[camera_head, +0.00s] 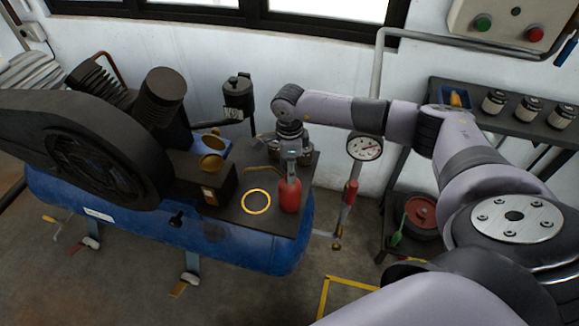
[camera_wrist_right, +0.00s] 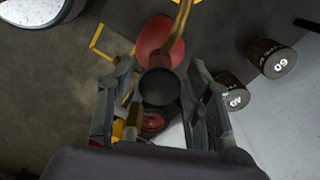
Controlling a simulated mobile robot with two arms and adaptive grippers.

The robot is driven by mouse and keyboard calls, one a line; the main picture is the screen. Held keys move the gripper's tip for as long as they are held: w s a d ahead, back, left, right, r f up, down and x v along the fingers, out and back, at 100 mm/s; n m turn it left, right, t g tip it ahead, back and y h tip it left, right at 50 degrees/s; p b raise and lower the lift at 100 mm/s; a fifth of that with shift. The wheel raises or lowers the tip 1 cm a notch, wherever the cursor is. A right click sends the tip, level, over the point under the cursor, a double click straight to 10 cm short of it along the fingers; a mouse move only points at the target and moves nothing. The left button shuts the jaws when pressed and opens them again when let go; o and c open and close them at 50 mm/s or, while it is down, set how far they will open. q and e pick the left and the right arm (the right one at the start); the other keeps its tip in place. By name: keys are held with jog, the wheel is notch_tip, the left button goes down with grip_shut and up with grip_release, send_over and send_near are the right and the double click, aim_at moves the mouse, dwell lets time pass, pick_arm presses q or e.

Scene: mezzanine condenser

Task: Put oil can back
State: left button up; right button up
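The oil can (camera_head: 290,196) has a red body and a thin brass spout that reaches left in the head view. It looks about upright, just right of the yellow ring (camera_head: 256,202) on the dark top plate of the blue tank. My right gripper (camera_head: 291,160) points down at the can's top. In the right wrist view the red body (camera_wrist_right: 154,42) and brass spout show beyond the fingers, with a dark round part between them. The fingers look closed around the can's upper part. Whether its base touches the plate is unclear. My left gripper is not in view.
The compressor's large black flywheel guard (camera_head: 90,150) and cylinders stand left of the ring. A pressure gauge (camera_head: 365,148) on a pipe is close on the right. A dark bench (camera_head: 460,122) with several labelled jars stands at the far right by the wall.

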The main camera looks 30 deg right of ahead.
jog(key=shift+r, duration=0.25)
jog(key=shift+w+r, duration=0.1)
jog(key=shift+r, duration=0.2)
notch_tip(320, 180, up, 11)
jog(key=b, duration=0.2)
jog(key=shift+r, duration=0.15)
